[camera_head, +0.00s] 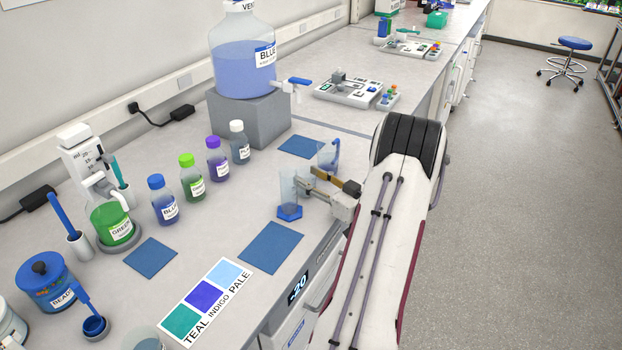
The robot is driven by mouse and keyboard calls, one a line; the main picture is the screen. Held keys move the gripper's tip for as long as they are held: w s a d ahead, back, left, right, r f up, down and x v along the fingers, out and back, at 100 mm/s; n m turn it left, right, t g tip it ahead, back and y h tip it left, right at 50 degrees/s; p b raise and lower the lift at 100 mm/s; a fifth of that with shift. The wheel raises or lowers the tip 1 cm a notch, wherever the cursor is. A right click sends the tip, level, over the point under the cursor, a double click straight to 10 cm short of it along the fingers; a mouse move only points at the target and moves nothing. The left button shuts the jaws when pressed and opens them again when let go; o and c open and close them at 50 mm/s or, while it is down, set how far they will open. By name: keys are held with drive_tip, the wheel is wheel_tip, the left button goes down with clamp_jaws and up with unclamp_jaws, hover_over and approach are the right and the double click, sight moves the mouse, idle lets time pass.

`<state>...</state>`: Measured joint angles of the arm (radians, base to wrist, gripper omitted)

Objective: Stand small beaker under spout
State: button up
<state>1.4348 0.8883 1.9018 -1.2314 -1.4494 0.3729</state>
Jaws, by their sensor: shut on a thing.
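A small clear beaker (325,157) stands at the bench's right side, just right of the far blue mat. A blue upright piece shows at its right, and my gripper's far finger hides its foot. The spout (290,82) is the blue-handled tap of the large blue bottle (240,62), above that mat (301,146). My gripper (305,177) reaches in from the right and points left. It appears shut on a clear cylinder (288,188) with a blue hexagonal base. The exact contact at its fingertips is too small to see clearly.
The large bottle stands on a grey block (248,120). Several capped bottles (193,178) line up to its left. Bare blue mats (271,248) lie nearer, beside a colour card (205,300). An instrument tray (348,90) lies beyond the tap. The bench's right edge is close to my gripper.

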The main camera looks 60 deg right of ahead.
sight(314, 179)
drive_tip(key=shift+f, duration=0.2)
idle(0.3)
drive_tip(key=o, duration=0.9)
drive_tip(key=shift+v, duration=1.1)
drive_tip(key=v, duration=0.2)
drive_tip(key=r+v, duration=0.1)
drive_tip(key=v, duration=0.1)
drive_tip(key=shift+a, duration=0.1)
drive_tip(key=shift+v, duration=0.8)
drive_tip(key=shift+o, duration=0.5)
drive_tip(key=shift+a, duration=0.1)
